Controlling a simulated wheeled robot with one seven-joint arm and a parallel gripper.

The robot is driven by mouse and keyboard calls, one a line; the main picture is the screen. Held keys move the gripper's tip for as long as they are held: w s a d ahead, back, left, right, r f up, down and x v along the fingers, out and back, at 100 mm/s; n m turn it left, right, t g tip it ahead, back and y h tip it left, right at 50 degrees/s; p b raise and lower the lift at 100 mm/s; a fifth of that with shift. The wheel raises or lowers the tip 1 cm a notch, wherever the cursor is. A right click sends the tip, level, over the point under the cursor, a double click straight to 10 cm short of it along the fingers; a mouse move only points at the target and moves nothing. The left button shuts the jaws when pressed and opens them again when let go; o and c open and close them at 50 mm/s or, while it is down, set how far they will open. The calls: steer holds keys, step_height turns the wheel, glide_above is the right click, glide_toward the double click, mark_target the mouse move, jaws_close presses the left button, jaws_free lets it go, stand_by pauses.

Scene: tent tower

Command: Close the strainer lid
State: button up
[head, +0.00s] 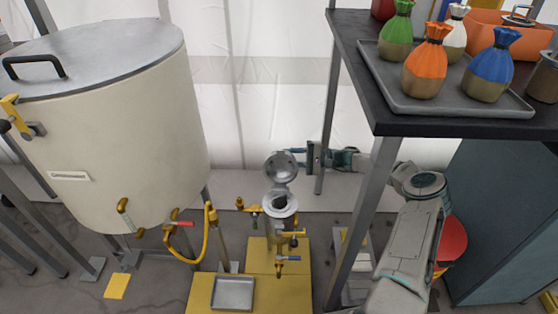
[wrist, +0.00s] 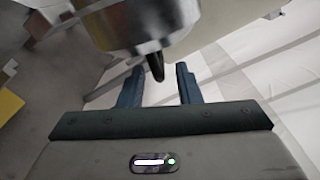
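The strainer (head: 281,207) is a small metal vessel on a stand above a yellow platform, and its round mouth faces up with a dark inside. Its round grey lid (head: 283,166) stands raised behind the mouth, so the strainer is open. My gripper (head: 294,151) is beside the lid, at its upper right. In the wrist view my gripper (wrist: 157,82) has its two blue fingers apart. A metal rounded part with a dark handle-like tip (wrist: 157,68) hangs in front of and between the fingers; I cannot tell whether it touches them.
A large cream tank (head: 120,140) with a metal lid stands at the left. A dark table (head: 420,122) with a tray of colourful sacks is at the right, its leg near my arm. A metal pan (head: 233,293) sits on the yellow platform (head: 285,292).

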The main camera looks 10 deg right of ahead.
steer(key=shift+w+a+b, duration=0.2)
steer(key=shift+a, duration=0.75)
steer(key=shift+w+a+b, duration=0.15)
steer(key=shift+a, duration=0.8)
jaws_close()
steer(key=shift+r, duration=0.2)
